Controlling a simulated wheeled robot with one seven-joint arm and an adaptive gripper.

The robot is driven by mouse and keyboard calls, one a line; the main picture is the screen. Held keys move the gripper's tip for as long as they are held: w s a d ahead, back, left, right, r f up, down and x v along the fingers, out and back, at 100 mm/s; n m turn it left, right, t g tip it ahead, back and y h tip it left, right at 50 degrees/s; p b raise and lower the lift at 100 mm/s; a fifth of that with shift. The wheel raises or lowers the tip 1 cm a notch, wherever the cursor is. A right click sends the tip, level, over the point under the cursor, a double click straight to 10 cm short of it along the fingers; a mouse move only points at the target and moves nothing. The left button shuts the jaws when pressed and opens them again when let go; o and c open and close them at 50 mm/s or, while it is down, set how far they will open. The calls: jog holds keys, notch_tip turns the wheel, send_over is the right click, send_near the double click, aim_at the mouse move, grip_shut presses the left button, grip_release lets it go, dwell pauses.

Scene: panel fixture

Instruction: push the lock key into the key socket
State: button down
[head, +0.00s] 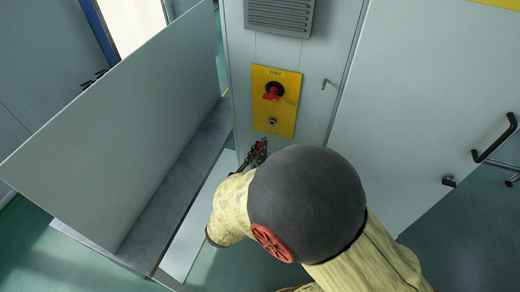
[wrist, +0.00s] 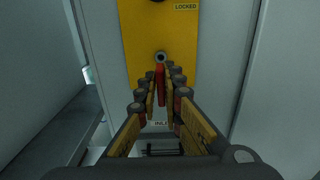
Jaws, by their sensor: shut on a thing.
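The lock key (wrist: 160,86) is a narrow red piece between my fingertips in the wrist view. My gripper (wrist: 162,80) is shut on it. The key socket (wrist: 160,57), a round grey ring with a dark centre, is just beyond the key on the yellow plate (wrist: 135,35). The key lines up below the socket in this view; I cannot tell whether they touch. In the head view my gripper (head: 259,150) is below the socket (head: 273,122), and the key cannot be made out there.
A red rotary switch (head: 272,91) sits above the socket on the yellow plate. A grey vent (head: 280,15) is higher on the cabinet. A small handle (head: 331,84) is to the plate's right. An open grey panel (head: 120,120) stands at left, and a black door handle (head: 494,140) at right.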

jog(key=shift+s+r, duration=0.1)
jog(key=shift+s, duration=0.05)
jog(key=shift+x, duration=2.35)
jog(key=shift+w+d, duration=0.15)
jog(key=shift+w, duration=0.4)
jog(key=shift+p, duration=0.45)
jog(key=shift+x, duration=1.1)
jog(key=c, duration=1.9)
grip_release()
